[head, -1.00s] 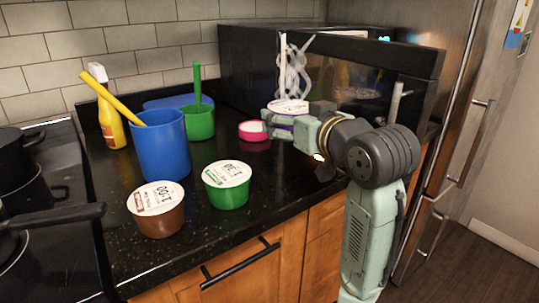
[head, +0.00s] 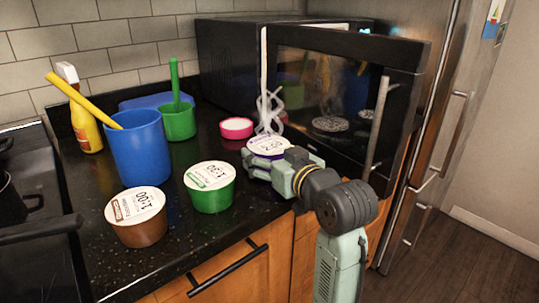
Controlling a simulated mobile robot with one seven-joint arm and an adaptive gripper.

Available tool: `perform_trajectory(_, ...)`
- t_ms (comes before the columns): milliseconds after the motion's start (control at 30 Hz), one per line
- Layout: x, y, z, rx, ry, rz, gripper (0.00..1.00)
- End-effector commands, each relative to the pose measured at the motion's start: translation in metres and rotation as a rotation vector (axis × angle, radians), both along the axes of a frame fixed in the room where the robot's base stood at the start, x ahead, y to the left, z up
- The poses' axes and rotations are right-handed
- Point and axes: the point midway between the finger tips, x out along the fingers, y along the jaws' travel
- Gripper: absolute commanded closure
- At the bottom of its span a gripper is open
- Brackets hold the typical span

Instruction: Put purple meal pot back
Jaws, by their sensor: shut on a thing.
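The purple meal pot (head: 269,146) has a white printed lid with a purple rim and sits in the grasp of my gripper (head: 258,164). My gripper is shut on its side, low over the counter's right part, in front of the microwave. The lid faces up and the pot looks upright. The fingers hide most of the pot's body, so I cannot tell if its base touches the counter. The green meal pot (head: 210,192) and the brown meal pot (head: 137,222) stand upright on the counter to the left.
The black microwave (head: 228,65) has its door (head: 345,95) swung open behind my gripper. A pink-rimmed tub (head: 236,127), a blue cup (head: 141,155), a green cup (head: 181,120) and a yellow bottle (head: 85,125) stand farther back. The stove is on the left.

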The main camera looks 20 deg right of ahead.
Motion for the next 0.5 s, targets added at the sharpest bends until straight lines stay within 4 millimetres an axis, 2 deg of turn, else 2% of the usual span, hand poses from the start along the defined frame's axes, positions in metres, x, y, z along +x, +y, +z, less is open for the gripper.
perform_trajectory(333, -0.0001, 0.0002, -0.0033, -0.001, -0.003, 0.000, 0.77)
perform_trajectory(367, 0.0000, 0.0001, -0.0027, 0.000, -0.001, 0.000, 0.27)
perform_trajectory(500, -0.0001, 0.0000, -0.0024, 0.000, -0.001, 0.000, 0.18)
